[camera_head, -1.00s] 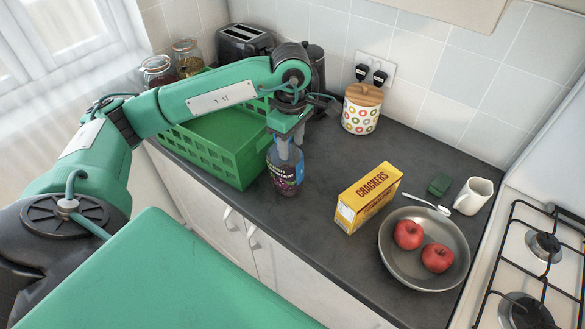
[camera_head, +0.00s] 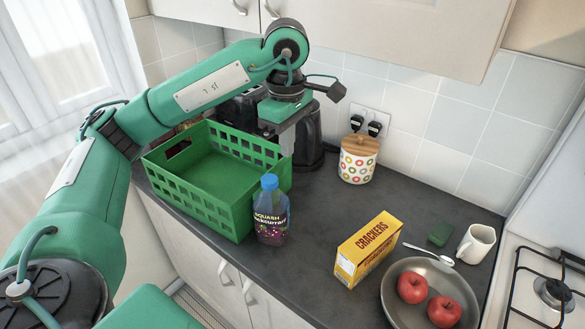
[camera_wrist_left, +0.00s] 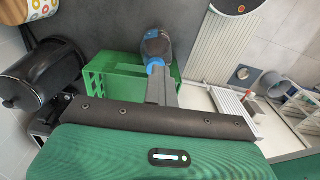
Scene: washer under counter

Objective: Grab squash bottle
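The squash bottle (camera_head: 270,218), with dark purple contents, a blue cap and a label, stands upright on the counter at the front right corner of the green crate. My left gripper (camera_head: 287,146) is above and behind the bottle, over the crate's right side, pointing down and apart from the bottle. Its grey fingers overlap in this view, so the gap between them does not show. In the left wrist view the bottle (camera_wrist_left: 155,44) is beyond the grey fingers (camera_wrist_left: 161,88), its cap towards the camera. My right gripper is not in view.
The green crate (camera_head: 196,205) looks empty. A cracker box (camera_head: 367,250), a pan (camera_head: 398,312) with two apples, a mug (camera_head: 476,243) and a patterned jar (camera_head: 358,160) stand to the right. A dark kettle (camera_head: 309,138) is behind my gripper. Counter between bottle and crackers is clear.

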